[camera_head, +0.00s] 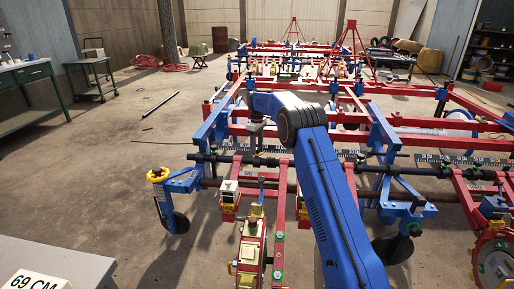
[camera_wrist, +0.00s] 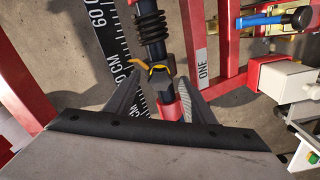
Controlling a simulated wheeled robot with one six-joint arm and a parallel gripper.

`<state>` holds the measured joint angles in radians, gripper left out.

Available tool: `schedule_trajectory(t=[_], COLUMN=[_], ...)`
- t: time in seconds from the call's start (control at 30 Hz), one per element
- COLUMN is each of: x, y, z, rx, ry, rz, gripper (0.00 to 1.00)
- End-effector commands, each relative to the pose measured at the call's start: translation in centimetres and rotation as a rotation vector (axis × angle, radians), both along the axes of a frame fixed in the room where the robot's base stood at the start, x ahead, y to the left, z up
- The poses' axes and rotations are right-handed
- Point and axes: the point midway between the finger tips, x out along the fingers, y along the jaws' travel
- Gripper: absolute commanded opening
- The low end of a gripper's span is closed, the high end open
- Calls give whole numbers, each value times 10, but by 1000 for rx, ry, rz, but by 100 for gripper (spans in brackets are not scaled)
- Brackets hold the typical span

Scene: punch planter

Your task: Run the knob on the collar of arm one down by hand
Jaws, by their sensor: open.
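In the wrist view, a white label reading ONE (camera_wrist: 202,68) is on a red arm (camera_wrist: 196,28). Beside it runs a dark bar (camera_wrist: 151,25) with a ribbed black sleeve. A black collar piece with yellow edging (camera_wrist: 158,70) sits on this bar, with a small orange piece (camera_wrist: 137,62) sticking out to its left. I cannot tell which part is the knob. My gripper (camera_wrist: 160,82) is open, its fingers on either side of the collar piece; contact is unclear. In the head view my gripper (camera_head: 256,143) is small, over the dark cross bar (camera_head: 232,159).
A black centimetre scale (camera_wrist: 103,40) runs left of the bar. Red frame beams (camera_wrist: 228,40), a white box (camera_wrist: 283,80) and a blue-handled part (camera_wrist: 300,18) lie to the right. In the head view, the concrete floor left of the planter is mostly clear.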

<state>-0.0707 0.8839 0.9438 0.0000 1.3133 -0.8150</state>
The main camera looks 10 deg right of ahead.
Motion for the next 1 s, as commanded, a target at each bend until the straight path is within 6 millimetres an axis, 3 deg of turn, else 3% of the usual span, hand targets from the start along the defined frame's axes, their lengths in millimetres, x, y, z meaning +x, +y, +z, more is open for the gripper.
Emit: schedule_trajectory(t=[0.07,0.23,0.67,1.0], x=[0,0,0,0], y=[0,0,0,0], z=[0,0,0,1], rx=[0,0,0,0], ry=[0,0,0,0], rz=[0,0,-67,-326], gripper=[49,9,9,9])
